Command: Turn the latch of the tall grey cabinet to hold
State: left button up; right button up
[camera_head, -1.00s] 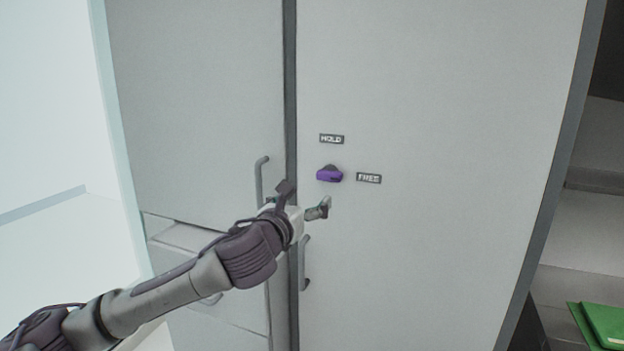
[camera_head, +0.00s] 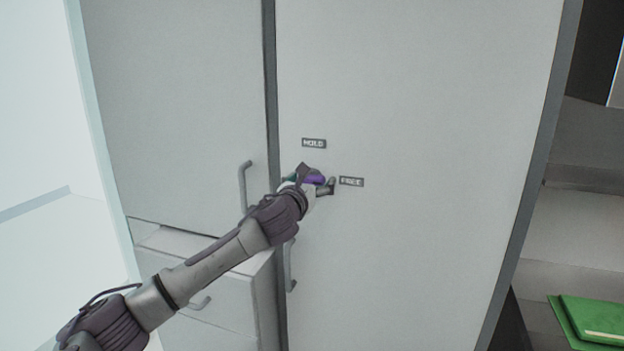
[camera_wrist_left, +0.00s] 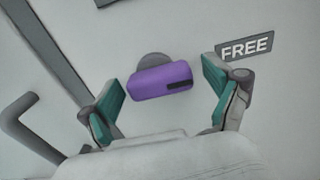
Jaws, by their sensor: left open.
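The tall grey cabinet (camera_head: 430,90) fills the middle of the head view. Its purple latch (camera_head: 315,179) sits on the right door, below the HOLD label (camera_head: 314,143) and left of the FREE label (camera_head: 351,181). In the left wrist view the latch (camera_wrist_left: 160,81) lies across the door with a dark mark at its end toward the FREE label (camera_wrist_left: 246,48). My left gripper (camera_head: 312,180) is open at the latch. Its green-padded fingers (camera_wrist_left: 163,98) stand on either side of the latch, with gaps between. My right gripper is not in view.
Grey bar handles (camera_head: 245,188) and (camera_head: 289,265) stand out from the doors near the seam, close to my left arm. A drawer (camera_head: 220,290) is at lower left, slightly proud. A green object (camera_head: 592,318) lies at lower right. The door's right half is clear.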

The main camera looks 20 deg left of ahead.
pick_arm(q)
jog(key=shift+w, duration=0.1)
jog(key=c, duration=1.2)
jog(key=shift+o, duration=0.2)
jog(key=n+p, duration=0.2)
jog(key=n, duration=0.1)
jog(key=shift+r, duration=0.1)
jog(key=n+p, duration=0.1)
jog(key=n, duration=0.4)
jog(key=shift+p, duration=0.4)
jog(key=n+p, duration=0.1)
jog(key=n, duration=0.4)
jog(key=shift+a, duration=0.1)
jog(key=shift+a+n, duration=0.1)
jog(key=shift+n, duration=2.3)
